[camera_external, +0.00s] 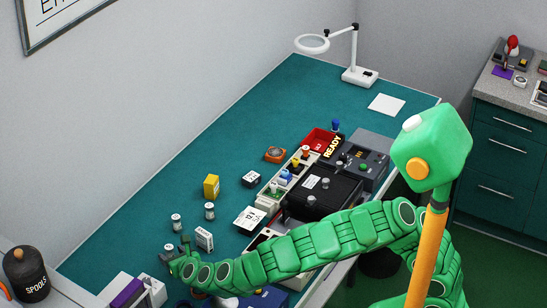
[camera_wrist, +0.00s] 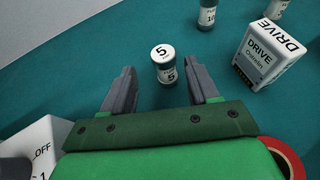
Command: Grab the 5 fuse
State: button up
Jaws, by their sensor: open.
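The 5 fuse (camera_wrist: 166,66) is a small white and grey cylinder marked 5, standing upright on the teal table in the wrist view. My gripper (camera_wrist: 163,82) is open and empty, with its two dark fingers pointing toward the fuse, one on each side of the line to it. The fuse stands around the level of the fingertips, between them and apart from both as seen. In the external view my gripper (camera_external: 177,252) is low over the near left part of the table, and a small cylinder there is partly hidden by it.
A white DRIVE box (camera_wrist: 262,52) stands right of the fuse. A fuse marked 10 (camera_wrist: 208,14) stands behind it. A white box marked OFF (camera_wrist: 45,145) is at lower left, a red ring (camera_wrist: 288,160) at lower right. The table left of the fuse is clear.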

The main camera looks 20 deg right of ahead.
aim_at(171, 251)
jog(key=x, duration=0.2)
jog(key=shift+w+d, duration=0.2)
jog(key=shift+w, duration=0.2)
jog(key=shift+x, duration=0.85)
jog(key=c, duration=1.1)
jog(key=shift+o, duration=0.2)
